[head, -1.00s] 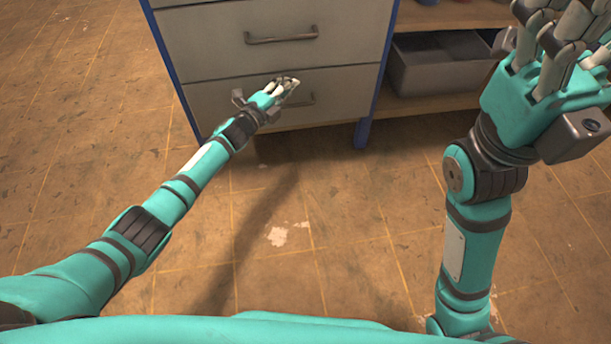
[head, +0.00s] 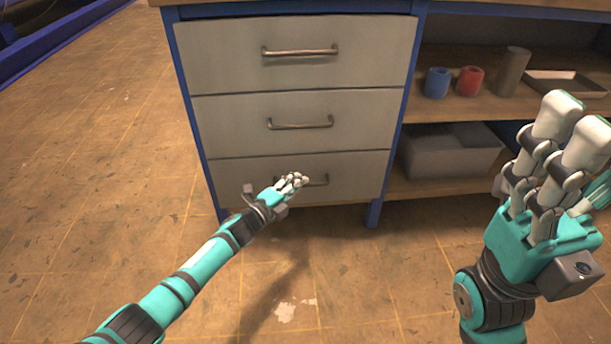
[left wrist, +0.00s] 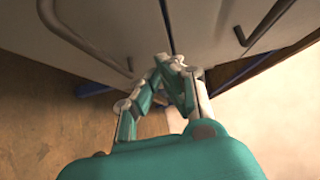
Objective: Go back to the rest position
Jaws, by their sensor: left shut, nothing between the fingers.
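My left gripper (head: 292,183) is shut and empty. In the head view it is in front of the bottom drawer (head: 230,182), beside that drawer's handle (head: 316,180); I cannot tell whether it touches the handle. The left wrist view shows its fingertips (left wrist: 172,62) together below the drawer fronts, with a handle on either side. My right gripper (head: 560,130) is raised at the right of the head view with its fingers pointing up. Whether its fingers are open or shut is unclear.
The drawer cabinet (head: 300,55) has three closed drawers. On the shelf to its right are a blue cup (head: 437,82), a red cup (head: 469,81), a grey cylinder (head: 512,72) and a tray (head: 565,84). A grey bin (head: 450,155) stands below.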

